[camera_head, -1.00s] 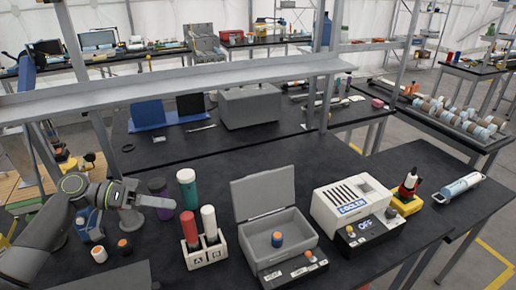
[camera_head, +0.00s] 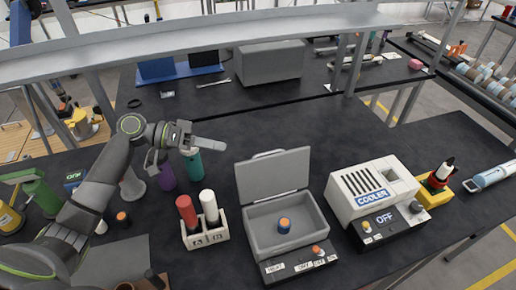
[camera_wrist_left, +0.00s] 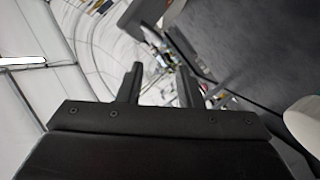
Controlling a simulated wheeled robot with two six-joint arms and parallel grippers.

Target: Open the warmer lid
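The warmer (camera_head: 262,232) is a grey box on the black table, with a control panel along its front. Its grey lid (camera_head: 272,176) stands raised at the back edge, so the box is open. My right gripper does not show.
A white cooler (camera_head: 352,190) stands right of the warmer. A white holder (camera_head: 206,236) with a red and a white tube stands to its left. Green (camera_head: 192,166) and purple (camera_head: 165,172) bottles stand behind the holder. A grey shelf beam (camera_head: 200,38) crosses above the table behind.

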